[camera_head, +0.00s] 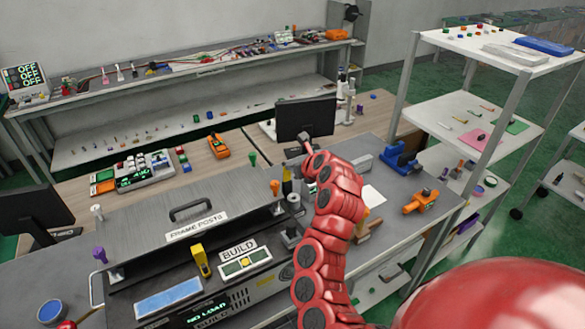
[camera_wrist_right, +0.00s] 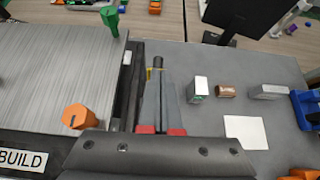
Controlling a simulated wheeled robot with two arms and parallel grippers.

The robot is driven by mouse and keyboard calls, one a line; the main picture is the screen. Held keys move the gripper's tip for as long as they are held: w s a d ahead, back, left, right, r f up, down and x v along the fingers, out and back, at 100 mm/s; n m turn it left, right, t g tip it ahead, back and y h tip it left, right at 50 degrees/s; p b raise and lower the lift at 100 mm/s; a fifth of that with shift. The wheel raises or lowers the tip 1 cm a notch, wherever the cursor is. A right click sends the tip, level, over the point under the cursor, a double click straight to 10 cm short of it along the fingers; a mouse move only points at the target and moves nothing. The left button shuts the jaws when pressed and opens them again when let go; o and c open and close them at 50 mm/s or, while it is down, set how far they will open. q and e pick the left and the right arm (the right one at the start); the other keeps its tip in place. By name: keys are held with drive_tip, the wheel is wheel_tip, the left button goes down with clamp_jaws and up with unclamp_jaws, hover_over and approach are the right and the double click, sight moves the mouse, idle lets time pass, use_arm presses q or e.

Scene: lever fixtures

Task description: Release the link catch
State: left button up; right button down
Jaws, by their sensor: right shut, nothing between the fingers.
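The bench fixture has a grey lid (camera_head: 150,225) with a dark handle and a label that seems to read FRAME POST. An orange knob (camera_head: 275,187) stands at its right end; it also shows in the right wrist view (camera_wrist_right: 78,117). A green knob (camera_head: 252,158) stands at the far corner. A dark upright piece with a yellowish band (camera_wrist_right: 157,63) shows at my fingertips; I cannot tell if they touch. Which part is the link catch is unclear. My right gripper (camera_wrist_right: 155,85) is shut and empty, beside the lid's right edge. My left gripper is not in view.
A black monitor (camera_head: 305,118) stands behind. A blue fixture (camera_head: 400,158) and an orange one (camera_head: 421,201) sit to the right. Small blocks (camera_wrist_right: 226,90) and a white sheet (camera_wrist_right: 246,132) lie on the grey bench. A white shelf rack (camera_head: 480,115) stands farther right.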

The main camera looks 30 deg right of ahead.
drive_tip(key=shift+a+r+p, duration=0.1)
drive_tip(key=shift+r+p, duration=0.65)
drive_tip(key=shift+s, duration=0.1)
drive_tip(key=shift+r, duration=0.1)
